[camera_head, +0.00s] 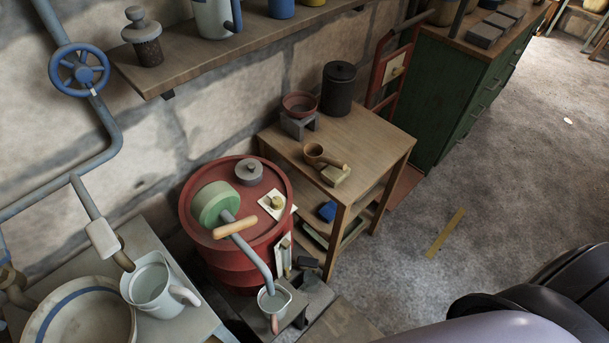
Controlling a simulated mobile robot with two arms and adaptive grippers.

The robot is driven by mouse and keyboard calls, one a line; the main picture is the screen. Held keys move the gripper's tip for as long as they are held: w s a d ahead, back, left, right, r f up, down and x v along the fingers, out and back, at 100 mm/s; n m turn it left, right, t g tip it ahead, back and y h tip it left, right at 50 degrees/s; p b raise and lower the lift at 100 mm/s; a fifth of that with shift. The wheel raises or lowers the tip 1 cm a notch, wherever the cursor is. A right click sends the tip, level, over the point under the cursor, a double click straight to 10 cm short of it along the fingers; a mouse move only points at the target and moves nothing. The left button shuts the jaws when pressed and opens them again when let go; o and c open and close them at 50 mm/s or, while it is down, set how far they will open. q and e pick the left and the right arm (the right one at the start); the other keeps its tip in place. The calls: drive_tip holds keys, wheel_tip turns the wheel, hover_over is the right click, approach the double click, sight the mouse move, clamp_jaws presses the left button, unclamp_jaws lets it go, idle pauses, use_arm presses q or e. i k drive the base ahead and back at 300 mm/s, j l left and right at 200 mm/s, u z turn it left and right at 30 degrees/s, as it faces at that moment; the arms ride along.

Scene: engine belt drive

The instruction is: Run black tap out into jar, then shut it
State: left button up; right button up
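I cannot single out a black tap for certain. A black lidded canister (338,90) stands upright on the wooden table by the wall, and no spout on it is clear. A grey curved pipe (256,257) with a wooden crossbar comes off the red drum (190,215) and ends over a small grey cup (274,303). A white jug (153,284) stands at lower left under a brown spout (123,260). A dark jar (147,48) with a grey lid stands on the wall shelf; whether it is the task's jar is unclear. Neither gripper shows.
The wooden table (371,132) also holds a reddish bowl (300,103) on a grey stand and a brown dipper (317,154). A blue valve wheel (79,71) is on the wall pipe. A green cabinet (452,105) stands behind.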

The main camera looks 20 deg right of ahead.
sight(299, 260)
drive_tip(key=k+j+z, duration=0.1)
drive_tip(key=k+z, duration=0.6)
drive_tip(key=k, duration=0.05)
